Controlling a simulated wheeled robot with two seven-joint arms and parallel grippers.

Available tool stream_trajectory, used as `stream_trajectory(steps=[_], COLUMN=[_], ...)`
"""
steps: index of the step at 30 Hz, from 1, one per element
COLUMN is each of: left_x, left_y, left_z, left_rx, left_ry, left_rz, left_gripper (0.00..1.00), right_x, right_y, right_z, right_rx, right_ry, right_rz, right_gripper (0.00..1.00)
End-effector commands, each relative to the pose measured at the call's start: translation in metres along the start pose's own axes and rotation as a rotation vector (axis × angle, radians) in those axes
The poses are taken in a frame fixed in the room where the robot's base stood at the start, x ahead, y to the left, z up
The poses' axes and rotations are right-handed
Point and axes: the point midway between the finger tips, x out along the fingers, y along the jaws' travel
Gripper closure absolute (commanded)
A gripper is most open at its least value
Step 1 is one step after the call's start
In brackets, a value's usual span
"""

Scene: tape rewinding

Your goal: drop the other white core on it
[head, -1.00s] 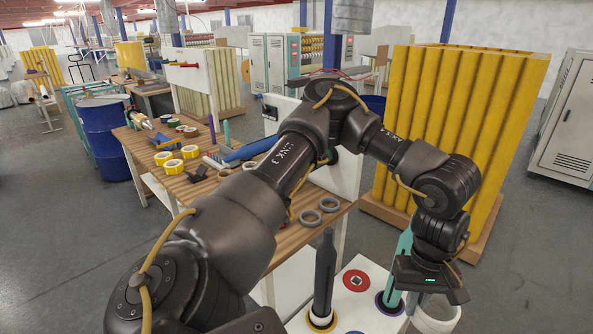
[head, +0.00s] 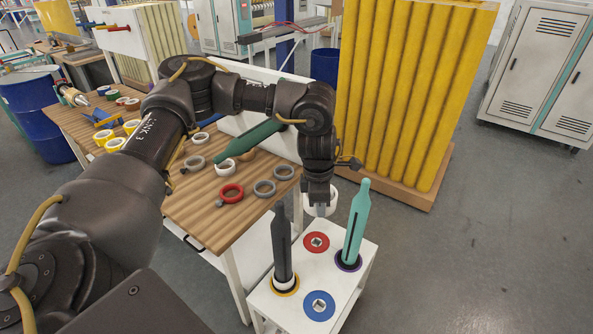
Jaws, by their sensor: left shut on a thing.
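My left gripper (head: 319,207) points down, shut on a white core (head: 309,201) by its wall, with open air under it. It is above the back of a white stand (head: 338,282), behind and between two upright spindles. My right gripper is out of view.
The stand's top also has a red disc (head: 316,242) and a blue disc (head: 319,306). The wooden table (head: 222,225) at the left holds a red ring (head: 231,193), grey rings and yellow tape rolls. A yellow ribbed stack (head: 405,110) stands behind.

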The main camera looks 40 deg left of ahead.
Motion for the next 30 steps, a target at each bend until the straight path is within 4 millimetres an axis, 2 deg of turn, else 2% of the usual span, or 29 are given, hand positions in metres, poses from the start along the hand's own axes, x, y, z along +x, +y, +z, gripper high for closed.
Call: stream_trajectory(steps=[1,6,9,12,18,30], left_x=[-0.008,-0.015,-0.017,-0.018,-0.018,-0.009], left_y=[0.014,0.052,0.067,0.078,0.086,0.087], left_z=[-0.006,-0.029,-0.043,-0.054,-0.065,-0.066], left_rx=[-0.190,-0.791,-1.062,-1.259,-1.438,-1.448], left_ry=[0.001,0.001,-0.002,-0.004,-0.009,-0.010], left_rz=[0.015,0.074,0.104,0.126,0.148,0.150], left_gripper=[1.00,1.00,1.00,1.00,1.00,1.00], right_x=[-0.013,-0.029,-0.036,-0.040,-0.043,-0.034], right_y=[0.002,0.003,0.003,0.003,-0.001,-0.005], right_z=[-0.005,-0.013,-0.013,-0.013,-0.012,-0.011], right_rx=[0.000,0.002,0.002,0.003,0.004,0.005], right_ry=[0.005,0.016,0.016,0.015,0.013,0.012], right_rz=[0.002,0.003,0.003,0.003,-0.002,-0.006], right_gripper=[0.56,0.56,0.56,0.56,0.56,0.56])
